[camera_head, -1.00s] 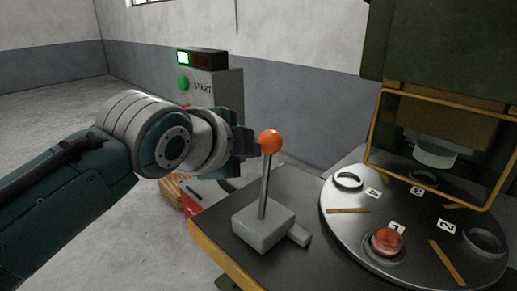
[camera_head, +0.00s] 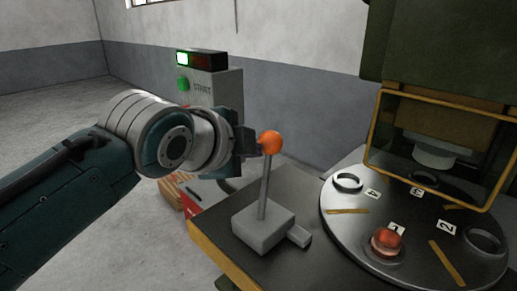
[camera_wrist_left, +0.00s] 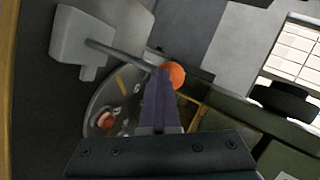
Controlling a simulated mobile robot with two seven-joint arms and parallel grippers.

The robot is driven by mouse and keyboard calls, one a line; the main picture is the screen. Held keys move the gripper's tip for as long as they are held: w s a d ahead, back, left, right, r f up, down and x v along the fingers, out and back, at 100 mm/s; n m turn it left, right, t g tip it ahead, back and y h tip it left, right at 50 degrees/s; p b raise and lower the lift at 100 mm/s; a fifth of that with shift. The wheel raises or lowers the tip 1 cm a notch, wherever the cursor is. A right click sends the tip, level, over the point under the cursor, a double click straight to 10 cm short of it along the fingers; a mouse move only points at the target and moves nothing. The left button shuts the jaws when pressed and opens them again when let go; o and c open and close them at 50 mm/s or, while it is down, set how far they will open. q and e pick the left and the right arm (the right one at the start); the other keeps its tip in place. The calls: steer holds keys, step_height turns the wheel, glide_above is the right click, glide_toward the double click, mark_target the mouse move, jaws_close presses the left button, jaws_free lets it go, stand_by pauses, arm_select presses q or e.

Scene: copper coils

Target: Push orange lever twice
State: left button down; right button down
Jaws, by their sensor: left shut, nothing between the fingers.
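The orange lever is an orange ball knob (camera_head: 270,143) on a grey rod that rises from a grey block (camera_head: 263,226) on the dark machine table. The rod stands nearly upright. My left gripper (camera_head: 257,146) is shut and empty, with its fingertips at the left side of the knob. In the left wrist view the shut fingers (camera_wrist_left: 160,80) reach up to the orange ball (camera_wrist_left: 174,75) and overlap its edge; I cannot tell whether they touch it. My right gripper is not in view.
A round turntable (camera_head: 335,206) with numbered stations and a copper-coloured coil (camera_head: 387,241) lies right of the lever. A green press with a yellow-framed guard (camera_head: 376,130) stands above it. A control box with a green START button (camera_head: 183,84) stands behind my left arm.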

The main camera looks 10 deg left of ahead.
arm_select(q)
steer(key=s+a+f+p, duration=0.1)
steer(key=s+a+p, duration=0.3)
steer(key=s+p, duration=0.1)
steer(key=shift+s+a+f, duration=0.2)
steer(key=shift+s, duration=0.1)
stand_by(0.6)
steer(key=shift+s+a+f+p, duration=0.25)
steer(key=shift+s+a+p, duration=0.3)
steer(key=shift+s+a, duration=0.3)
steer(key=shift+s+a+f+p, duration=0.25)
steer(key=shift+s+a+p, duration=0.35)
steer(key=shift+s, duration=0.45)
